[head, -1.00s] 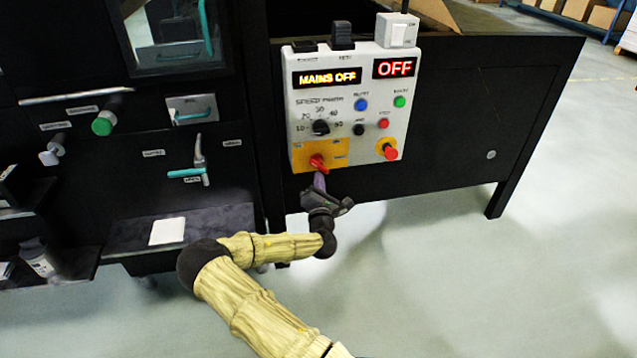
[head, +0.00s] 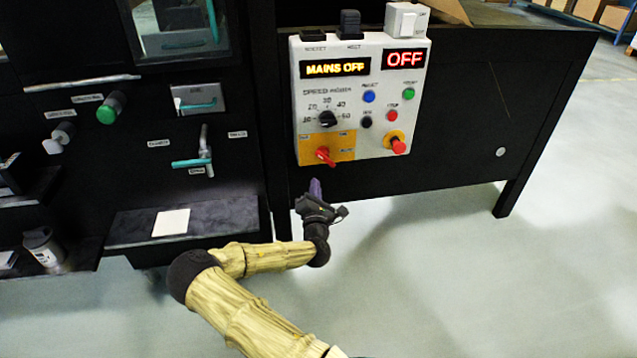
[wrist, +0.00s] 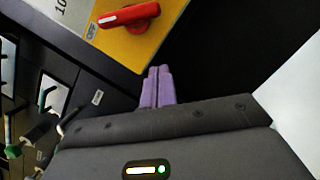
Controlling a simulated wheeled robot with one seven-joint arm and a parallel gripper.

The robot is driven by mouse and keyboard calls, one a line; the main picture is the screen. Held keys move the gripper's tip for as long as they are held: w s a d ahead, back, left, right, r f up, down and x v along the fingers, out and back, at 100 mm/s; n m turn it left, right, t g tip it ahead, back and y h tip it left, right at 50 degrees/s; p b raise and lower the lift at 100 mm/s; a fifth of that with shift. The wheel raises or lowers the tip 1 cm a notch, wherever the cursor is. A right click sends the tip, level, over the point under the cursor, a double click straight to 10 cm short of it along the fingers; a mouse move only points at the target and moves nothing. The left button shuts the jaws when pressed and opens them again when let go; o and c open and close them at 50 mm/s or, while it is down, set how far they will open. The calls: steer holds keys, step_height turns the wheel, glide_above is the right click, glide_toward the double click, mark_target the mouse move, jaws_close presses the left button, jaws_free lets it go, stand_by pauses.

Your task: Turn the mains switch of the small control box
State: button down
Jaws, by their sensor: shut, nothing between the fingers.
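The small control box (head: 347,86) is a pale panel on the front of a black machine. Its left display reads MAINS OFF and its right display reads OFF. The red mains switch (head: 325,156) sits on a yellow plate at the box's lower left, its handle slanted. In the wrist view the red switch (wrist: 128,16) shows at the top, with OFF lettering beside its left end. My gripper (head: 315,187) is just below the box, apart from the switch. Its purple fingers (wrist: 157,86) are closed together and hold nothing.
A red emergency button (head: 397,145) stands out at the box's lower right, and a black speed knob (head: 327,118) is above the switch. A teal-handled lever (head: 195,162) is on the machine to the left. Open floor lies to the right.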

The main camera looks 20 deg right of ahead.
steer(key=p+v, duration=0.1)
steer(key=v, duration=0.7)
steer(key=shift+s+p, duration=0.3)
steer(key=shift+r, duration=0.15)
